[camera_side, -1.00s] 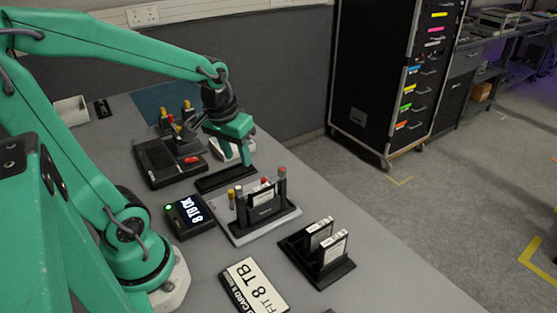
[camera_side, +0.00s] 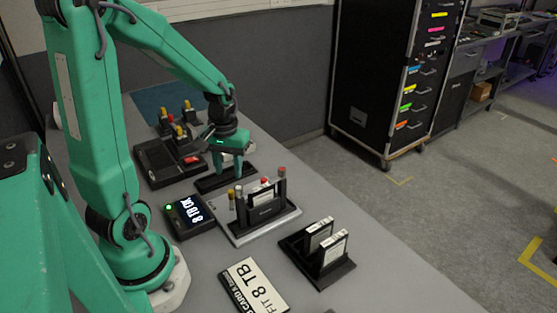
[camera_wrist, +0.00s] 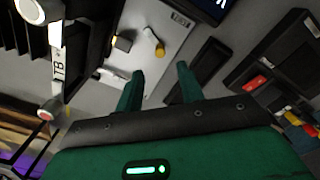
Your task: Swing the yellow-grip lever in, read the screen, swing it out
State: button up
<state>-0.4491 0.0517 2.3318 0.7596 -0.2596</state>
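The card dock (camera_side: 265,232) is a pale plate with a black holder and a card in it. A yellow-grip lever (camera_side: 232,198) stands at its left end; the wrist view also shows a yellow grip (camera_wrist: 160,49) on the plate. Whether it is swung in or out is unclear. The screen (camera_side: 189,215) reads "8 TB OK" beside a lit green lamp. My gripper (camera_side: 227,176) is above a low black tray (camera_side: 212,186) behind the dock. In the wrist view the gripper (camera_wrist: 157,78) has its fingers apart with nothing between them.
A black rack (camera_side: 318,272) with two cards and a label plate (camera_side: 254,286) reading "FIT 8 TB" are in front. A black box (camera_side: 156,164) with a red button and several coloured-tip levers stands behind left. Posts with red tips (camera_side: 282,169) rise from the dock.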

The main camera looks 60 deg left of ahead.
aim_at(231, 191)
jog(key=shift+f, duration=3.7)
grip_shut()
